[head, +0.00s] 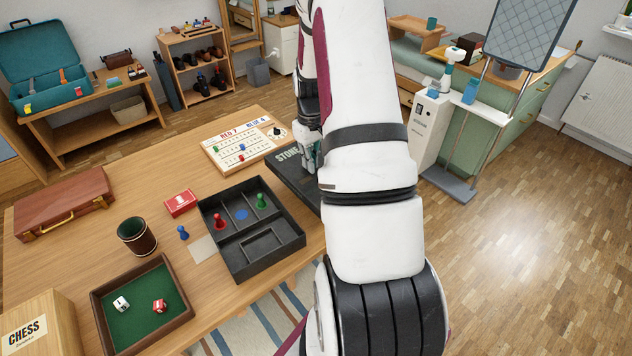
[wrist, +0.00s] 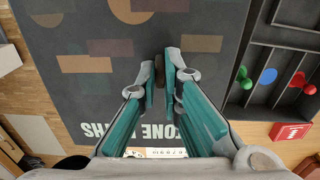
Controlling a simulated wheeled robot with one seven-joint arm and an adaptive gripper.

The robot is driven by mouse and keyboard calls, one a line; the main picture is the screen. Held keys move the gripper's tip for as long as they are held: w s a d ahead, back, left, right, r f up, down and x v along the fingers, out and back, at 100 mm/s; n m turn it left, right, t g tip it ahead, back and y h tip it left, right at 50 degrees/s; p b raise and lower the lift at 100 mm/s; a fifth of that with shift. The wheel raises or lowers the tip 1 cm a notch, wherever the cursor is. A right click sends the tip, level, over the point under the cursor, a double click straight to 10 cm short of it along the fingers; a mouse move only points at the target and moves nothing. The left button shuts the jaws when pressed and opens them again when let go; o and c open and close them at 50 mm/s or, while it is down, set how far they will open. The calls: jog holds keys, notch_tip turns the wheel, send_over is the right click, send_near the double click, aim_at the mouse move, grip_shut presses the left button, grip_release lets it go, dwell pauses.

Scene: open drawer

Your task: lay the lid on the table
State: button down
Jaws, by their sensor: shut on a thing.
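The lid is a dark grey panel with muted brown and tan shapes and pale lettering; it fills much of the wrist view (wrist: 85,75). In the head view the lid (head: 287,172) shows beside the open box, partly hidden behind my arm. My gripper (wrist: 162,82) has its fingertips closed on a small brown grip piece near the lid's middle. The gripper (head: 311,150) is mostly hidden in the head view. The lid looks about level; I cannot tell whether it touches the table (head: 110,215).
The open dark box (head: 262,268) holds a red pawn, a green pawn and a blue disc. A scoreboard (head: 240,148) lies behind it, close to the lid. A red card box (head: 180,203), dice cup (head: 137,237), green dice tray (head: 140,305) and brown case (head: 64,203) stand leftward.

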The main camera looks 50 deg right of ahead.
jog(key=shift+f, duration=3.6)
jog(key=c, duration=1.8)
grip_release()
jog(key=shift+f, duration=0.1)
jog(key=shift+o, duration=0.2)
